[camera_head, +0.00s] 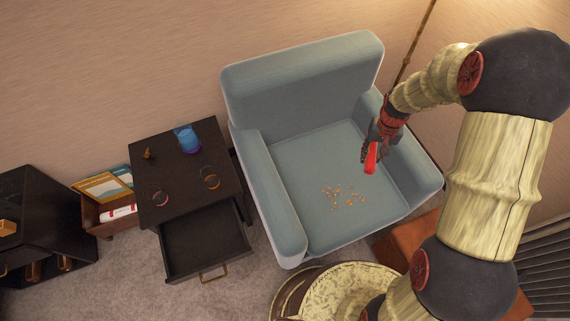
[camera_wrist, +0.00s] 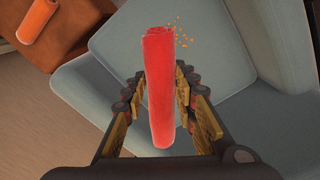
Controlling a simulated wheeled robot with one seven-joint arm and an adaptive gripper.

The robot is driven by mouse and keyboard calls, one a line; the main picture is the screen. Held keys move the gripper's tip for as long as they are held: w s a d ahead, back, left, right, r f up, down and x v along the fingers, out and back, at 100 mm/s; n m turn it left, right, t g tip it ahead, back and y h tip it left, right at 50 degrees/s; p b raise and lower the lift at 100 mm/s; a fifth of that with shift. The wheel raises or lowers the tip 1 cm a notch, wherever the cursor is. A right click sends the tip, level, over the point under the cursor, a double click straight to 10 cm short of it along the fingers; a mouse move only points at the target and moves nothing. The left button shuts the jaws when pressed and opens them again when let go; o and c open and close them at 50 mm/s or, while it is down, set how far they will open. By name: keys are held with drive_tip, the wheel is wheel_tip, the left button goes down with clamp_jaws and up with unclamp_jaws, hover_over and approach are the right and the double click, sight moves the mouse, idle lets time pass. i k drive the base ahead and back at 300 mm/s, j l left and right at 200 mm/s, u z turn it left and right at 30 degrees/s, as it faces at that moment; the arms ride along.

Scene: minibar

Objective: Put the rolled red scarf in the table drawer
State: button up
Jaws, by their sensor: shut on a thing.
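The rolled red scarf (camera_head: 370,160) is held by my gripper (camera_head: 375,147) above the right part of the armchair seat. In the wrist view the red roll (camera_wrist: 159,95) stands lengthwise between the two fingers of my gripper (camera_wrist: 158,80). The dark table (camera_head: 185,181) stands left of the armchair, well away from my gripper. Its drawer (camera_head: 205,245) is pulled open toward the bottom of the picture and looks empty.
The blue-grey armchair (camera_head: 308,160) has orange crumbs (camera_head: 345,196) on its seat. A blue cup (camera_head: 187,139), two rings and a small figure are on the table. Another orange-red roll (camera_wrist: 38,20) lies on a brown surface in the wrist view. A magazine box (camera_head: 98,212) stands left.

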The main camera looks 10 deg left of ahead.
sight(204, 236)
drive_tip(key=k+j+u, duration=0.25)
drive_tip(key=k+j, duration=0.65)
drive_tip(key=i+j+u, duration=0.1)
drive_tip(key=j, duration=0.8)
drive_tip(key=i+j+u, duration=0.15)
drive_tip(key=j, duration=0.25)
drive_tip(key=i+j, duration=0.2)
drive_tip(key=j, duration=0.05)
